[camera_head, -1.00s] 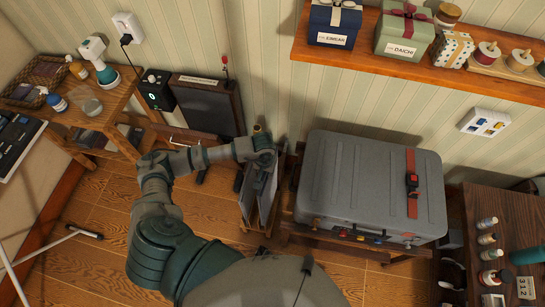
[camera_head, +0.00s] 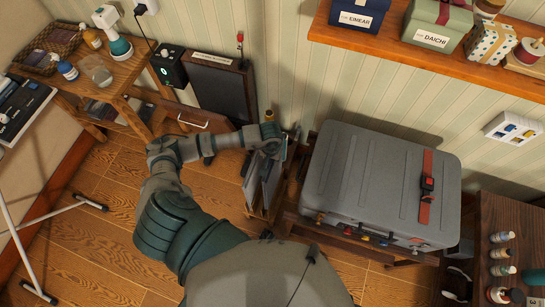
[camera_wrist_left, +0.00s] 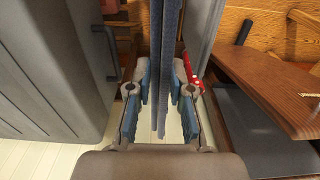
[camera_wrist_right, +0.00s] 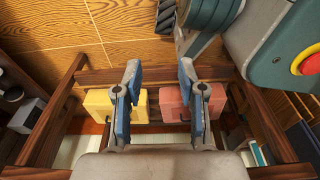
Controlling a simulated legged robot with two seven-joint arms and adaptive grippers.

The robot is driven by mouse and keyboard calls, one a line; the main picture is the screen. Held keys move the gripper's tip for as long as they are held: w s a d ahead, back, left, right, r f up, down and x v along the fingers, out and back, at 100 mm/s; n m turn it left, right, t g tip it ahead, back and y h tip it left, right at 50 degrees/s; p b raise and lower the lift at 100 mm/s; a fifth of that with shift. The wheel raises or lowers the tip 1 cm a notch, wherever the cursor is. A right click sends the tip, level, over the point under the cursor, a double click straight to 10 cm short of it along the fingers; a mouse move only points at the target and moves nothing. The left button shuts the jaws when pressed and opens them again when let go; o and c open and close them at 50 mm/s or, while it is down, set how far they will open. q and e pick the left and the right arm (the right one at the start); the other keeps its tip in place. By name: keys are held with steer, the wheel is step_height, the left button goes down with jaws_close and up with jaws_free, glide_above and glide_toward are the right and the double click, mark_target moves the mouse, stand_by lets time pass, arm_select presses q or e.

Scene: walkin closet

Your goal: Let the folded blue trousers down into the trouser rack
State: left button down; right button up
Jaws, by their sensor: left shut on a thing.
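My left gripper (camera_head: 273,142) is over the narrow gap left of the grey suitcase. In the left wrist view my left gripper (camera_wrist_left: 163,82) is shut on the folded blue trousers (camera_wrist_left: 167,45), which show edge-on as a long narrow strip between the blue finger pads. The trouser rack (camera_head: 262,212) stands below the gripper, with grey flat pieces hanging upright in it. Where the trousers' lower end lies relative to the rack is unclear. My right gripper (camera_wrist_right: 158,75) is open and empty above a yellow block and a pink block; the head view does not show it.
The large grey suitcase (camera_head: 375,185) with a red strap sits close right of the rack. A dark panel (camera_head: 222,90) leans on the wall at the back. A wooden shelf (camera_head: 430,60) with gift boxes hangs above. Open floor (camera_head: 115,200) lies at the left.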

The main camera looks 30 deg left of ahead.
arm_select(q)
steer(key=f+b, duration=0.1)
steer(key=f, duration=0.2)
steer(key=f+b, duration=0.1)
steer(key=f, duration=0.1)
steer(key=shift+a+b, duration=0.35)
steer(key=shift+a, duration=0.05)
arm_select(e)
steer(key=w+a+r+b, duration=0.2)
steer(key=w+r, duration=0.5)
steer(key=r, duration=0.4)
step_height(320, 180, up, 12)
steer(key=t+b, duration=0.1)
steer(key=b, duration=0.3)
arm_select(q)
step_height(320, 180, down, 10)
steer(key=b, duration=0.2)
steer(key=shift+f, duration=0.25)
arm_select(e)
steer(key=w+a+r+t+y, duration=0.1)
steer(key=w+t, duration=0.2)
steer(key=w, duration=0.3)
steer(key=shift+w+a+t, duration=0.3)
steer(key=shift+a+t, duration=0.05)
steer(key=shift+t, duration=0.05)
arm_select(q)
steer(key=shift+a, duration=0.1)
arm_select(e)
steer(key=shift+w, duration=0.1)
